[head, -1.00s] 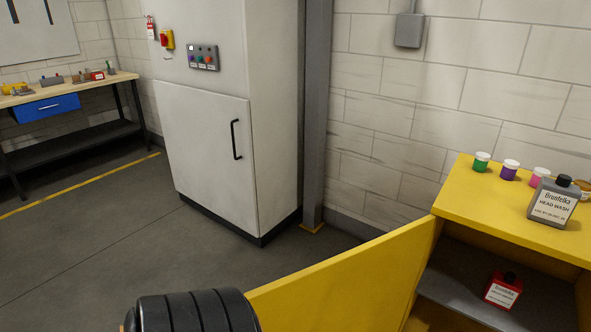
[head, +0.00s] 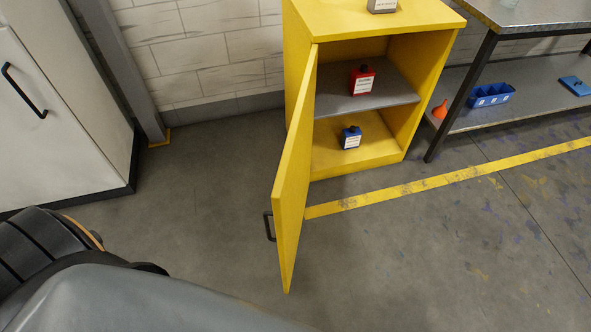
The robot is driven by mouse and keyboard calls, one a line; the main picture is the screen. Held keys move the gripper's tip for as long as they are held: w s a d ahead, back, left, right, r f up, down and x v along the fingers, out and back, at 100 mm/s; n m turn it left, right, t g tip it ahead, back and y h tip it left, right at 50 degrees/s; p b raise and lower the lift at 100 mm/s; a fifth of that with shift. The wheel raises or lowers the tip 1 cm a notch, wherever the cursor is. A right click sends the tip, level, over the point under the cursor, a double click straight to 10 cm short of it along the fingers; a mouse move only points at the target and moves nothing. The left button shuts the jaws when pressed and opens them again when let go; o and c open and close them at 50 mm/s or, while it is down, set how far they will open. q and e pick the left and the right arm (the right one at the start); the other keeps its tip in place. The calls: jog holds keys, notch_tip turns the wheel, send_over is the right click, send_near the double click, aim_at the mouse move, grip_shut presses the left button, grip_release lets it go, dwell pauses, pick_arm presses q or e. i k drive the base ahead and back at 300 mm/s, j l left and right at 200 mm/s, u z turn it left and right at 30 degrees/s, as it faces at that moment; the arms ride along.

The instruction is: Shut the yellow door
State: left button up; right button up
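The yellow door (head: 293,180) stands wide open, hinged on the left side of the yellow cabinet (head: 370,168). It swings out toward me, and its black handle (head: 269,226) is on its outer, left face. Inside the cabinet, a red bottle (head: 362,80) stands on the grey middle shelf and a blue bottle (head: 350,137) stands on the bottom. A grey and black part of my own arm fills the lower left. Neither of my grippers' fingers can be seen, and nothing of mine touches the door.
A white cabinet (head: 60,110) with a black handle stands at the left. A metal workbench (head: 535,14) with a lower shelf (head: 540,97) stands right of the yellow cabinet; the shelf holds a blue bin (head: 491,95) and an orange funnel (head: 440,109). The floor around the door is clear.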

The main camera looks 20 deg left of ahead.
aim_at(292, 185)
jog(key=j+z, duration=0.15)
jog(key=j, duration=1.55)
